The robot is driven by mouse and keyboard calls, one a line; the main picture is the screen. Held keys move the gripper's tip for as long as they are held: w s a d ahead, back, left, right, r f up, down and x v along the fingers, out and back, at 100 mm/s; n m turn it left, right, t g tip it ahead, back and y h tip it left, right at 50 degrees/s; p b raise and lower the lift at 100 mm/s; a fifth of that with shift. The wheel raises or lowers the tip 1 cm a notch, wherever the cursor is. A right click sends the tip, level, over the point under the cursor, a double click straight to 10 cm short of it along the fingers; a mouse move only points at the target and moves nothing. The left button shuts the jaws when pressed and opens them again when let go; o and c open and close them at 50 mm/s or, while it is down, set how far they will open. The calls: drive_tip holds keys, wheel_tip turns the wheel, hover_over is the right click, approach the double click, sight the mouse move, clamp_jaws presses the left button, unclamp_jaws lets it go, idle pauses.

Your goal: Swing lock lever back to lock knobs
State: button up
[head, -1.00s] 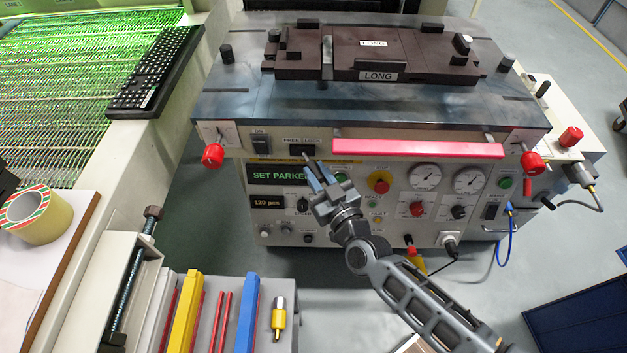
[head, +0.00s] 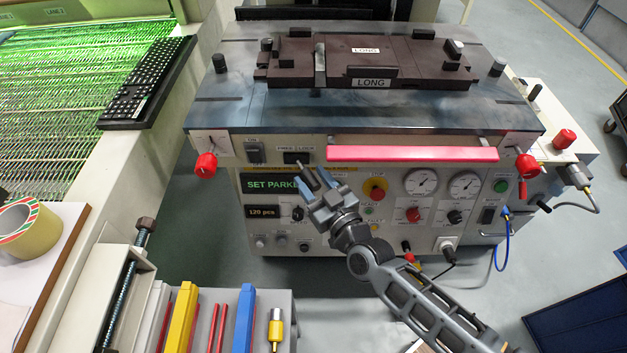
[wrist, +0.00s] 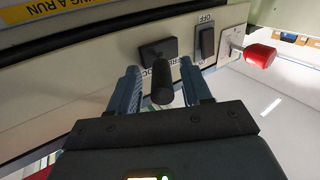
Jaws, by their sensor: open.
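The lock lever's dark plate (head: 297,157) is on the machine's front panel, under the FREE and LOCK labels. In the wrist view the same plate (wrist: 158,52) is above the fingers. The lever's black cylindrical grip (wrist: 162,86) sticks out between the two fingers, with a visible gap on both sides. My gripper (head: 311,176) is open in front of the panel, just below the plate. In the wrist view my gripper (wrist: 161,88) straddles the grip without closing on it. The fingers partly hide the label lettering, so I cannot tell the lever's setting clearly.
A black switch (wrist: 204,42) marked OFF sits beside the lever. Red knobs (head: 205,166) (head: 527,166) stick out at both front corners. A pink-red bar (head: 413,153) runs along the front edge. Gauges and dials fill the panel below.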

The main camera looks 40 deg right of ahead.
drive_tip(key=s, duration=0.7)
drive_tip(key=shift+s+a, duration=0.35)
drive_tip(key=shift+s, duration=0.05)
idle(0.3)
drive_tip(key=s+r+n+g+y, duration=0.1)
drive_tip(key=s+r, duration=0.1)
drive_tip(key=s, duration=0.6)
drive_tip(key=s+r, duration=0.3)
drive_tip(key=s, duration=0.5)
drive_tip(key=s+a+r+g, duration=0.2)
drive_tip(key=s+a+r, duration=0.2)
drive_tip(key=s+r, duration=0.7)
drive_tip(key=shift+s+m+y, duration=0.3)
drive_tip(key=shift+s+m, duration=0.1)
drive_tip(key=shift+s, duration=0.25)
